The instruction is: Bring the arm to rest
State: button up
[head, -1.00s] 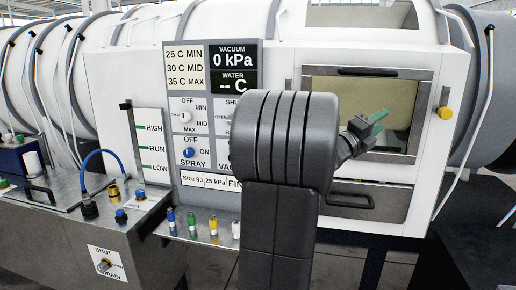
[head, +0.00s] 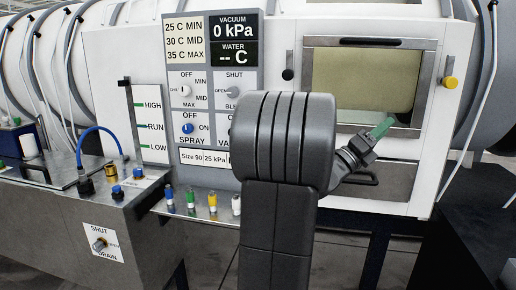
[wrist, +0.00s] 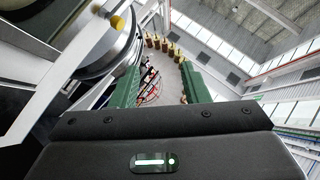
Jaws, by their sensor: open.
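My gripper (head: 382,128) shows at the end of my dark arm in the head view, in front of the lower edge of the machine's window. Its green fingers point up and to the right. In the wrist view the two green fingers of my gripper (wrist: 162,88) stand apart with nothing between them. The far side of the gripper is hidden in the head view.
The white machine's window (head: 362,80) and yellow knob (head: 450,83) are close by the gripper. The control panel (head: 219,90) is left of my arm. A steel bench (head: 75,205) with a blue hose (head: 98,130) stands at the left. A spool carousel (wrist: 150,85) shows far off.

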notch_tip(320, 180, down, 8)
jog(key=s+m+g+h, duration=0.2)
jog(key=m+g, duration=0.1)
jog(key=m, duration=0.1)
jog(key=shift+a+f+m, duration=0.25)
jog(key=shift+m, duration=0.15)
